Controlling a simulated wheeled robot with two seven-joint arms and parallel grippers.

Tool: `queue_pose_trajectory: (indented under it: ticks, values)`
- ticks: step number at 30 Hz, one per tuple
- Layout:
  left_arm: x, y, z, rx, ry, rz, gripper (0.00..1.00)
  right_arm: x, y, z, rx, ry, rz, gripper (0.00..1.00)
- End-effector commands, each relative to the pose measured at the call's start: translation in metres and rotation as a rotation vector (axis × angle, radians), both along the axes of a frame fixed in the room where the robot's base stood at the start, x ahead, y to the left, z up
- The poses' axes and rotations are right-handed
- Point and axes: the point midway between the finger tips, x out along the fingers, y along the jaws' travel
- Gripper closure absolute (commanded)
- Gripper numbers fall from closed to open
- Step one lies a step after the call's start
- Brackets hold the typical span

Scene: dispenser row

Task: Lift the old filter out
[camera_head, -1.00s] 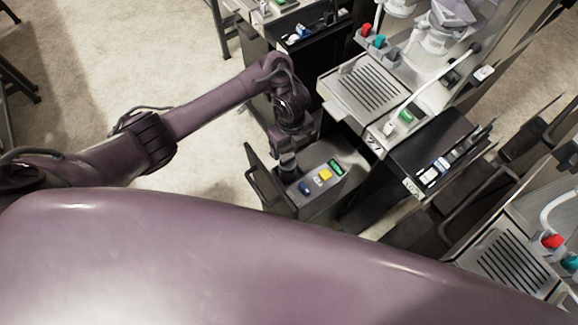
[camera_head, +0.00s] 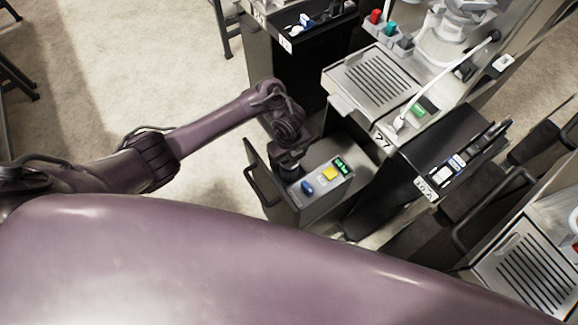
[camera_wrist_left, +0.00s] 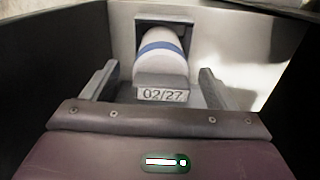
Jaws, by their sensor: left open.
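The filter (camera_wrist_left: 159,59) shows in the left wrist view as a white cylinder with a blue band, lying in a dark-walled compartment. A tag (camera_wrist_left: 166,95) reading 02/27 is at its near end. My left gripper (camera_wrist_left: 157,82) is open, one finger on each side of the filter's near end, with gaps on both sides. In the head view my left gripper (camera_head: 287,172) reaches down into the left part of the pulled-out drawer (camera_head: 312,209); its fingers and the filter are hidden there. My right gripper is not in view.
On the drawer's top are a blue (camera_head: 307,187), a yellow (camera_head: 330,173) and a green (camera_head: 342,165) piece. A handled front panel (camera_head: 262,180) stands at its left. A dispenser with a grated tray (camera_head: 372,82) and a black tray (camera_head: 455,150) are to the right.

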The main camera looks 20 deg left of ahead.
Motion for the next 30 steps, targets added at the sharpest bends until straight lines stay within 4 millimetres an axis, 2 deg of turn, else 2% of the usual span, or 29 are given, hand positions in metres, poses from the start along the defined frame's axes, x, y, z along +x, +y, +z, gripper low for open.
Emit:
queue_pose_trajectory:
  ticks: [7,23,24,30]
  values:
    - [0.0002,-0.0004,-0.0026,0.0,-0.001,-0.001,0.2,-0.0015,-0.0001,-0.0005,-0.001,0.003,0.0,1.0]
    - [0.0004,-0.0005,-0.0023,0.0,-0.001,-0.001,0.88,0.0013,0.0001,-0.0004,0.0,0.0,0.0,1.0]
    - [0.0008,-0.0006,-0.0018,-0.001,-0.002,-0.001,0.91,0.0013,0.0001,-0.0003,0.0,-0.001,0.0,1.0]
    - [0.0008,-0.0007,-0.0014,-0.001,-0.002,-0.001,0.91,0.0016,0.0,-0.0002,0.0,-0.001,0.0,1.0]
